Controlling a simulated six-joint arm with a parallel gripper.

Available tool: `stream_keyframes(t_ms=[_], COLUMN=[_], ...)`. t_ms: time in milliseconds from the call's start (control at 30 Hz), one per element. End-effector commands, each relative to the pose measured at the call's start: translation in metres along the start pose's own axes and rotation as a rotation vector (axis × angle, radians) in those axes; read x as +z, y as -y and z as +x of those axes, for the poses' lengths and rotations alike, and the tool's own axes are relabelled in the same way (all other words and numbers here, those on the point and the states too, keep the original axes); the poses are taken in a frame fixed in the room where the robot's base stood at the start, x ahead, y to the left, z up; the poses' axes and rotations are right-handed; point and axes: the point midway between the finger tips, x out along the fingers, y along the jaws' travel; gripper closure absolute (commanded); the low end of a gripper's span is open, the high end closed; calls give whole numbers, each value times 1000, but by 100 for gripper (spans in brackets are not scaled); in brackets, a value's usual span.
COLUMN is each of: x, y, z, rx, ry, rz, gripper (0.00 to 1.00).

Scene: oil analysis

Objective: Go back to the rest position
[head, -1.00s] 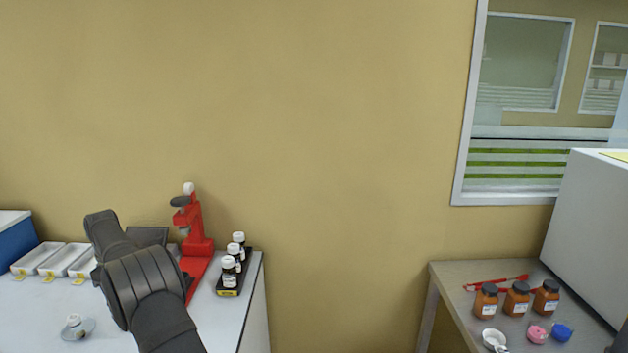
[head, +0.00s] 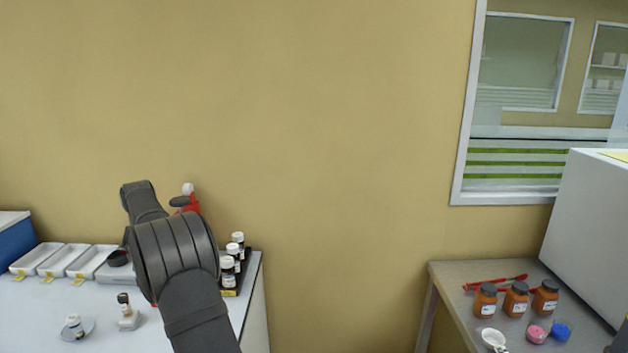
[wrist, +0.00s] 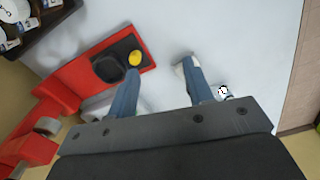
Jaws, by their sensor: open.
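My gripper (wrist: 160,70) is open in the wrist view, with two blue-grey fingers apart and nothing between them. It points down over the white table (wrist: 225,35). In the head view my dark arm covers the gripper. A red stand (head: 190,203) is mostly hidden behind my arm; its base (wrist: 85,75) lies left of the fingers in the wrist view, with a black round part (wrist: 108,69) and a yellow spot (wrist: 135,58) on it.
Several bottles stand in a black rack (head: 229,292) at the table's right edge. White trays (head: 38,257) line the back left. A small bottle on a white base (head: 129,322) and one on a dish (head: 87,334) stand at the front. Brown jars (head: 516,301) stand on the right table.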

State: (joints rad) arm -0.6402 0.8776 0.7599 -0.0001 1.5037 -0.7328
Motion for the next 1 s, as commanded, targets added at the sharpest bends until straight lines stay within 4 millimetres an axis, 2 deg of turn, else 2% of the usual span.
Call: stream_keyframes(t_ms=[67,467,967,1000], x=[14,24,53,43], y=[-6,51,120,123], z=[-10,6,26,33], rx=[1,-2,-1,-1], ry=[-1,2,1,2], rz=[4,-21,-45,-47], gripper=[53,53,53,53])
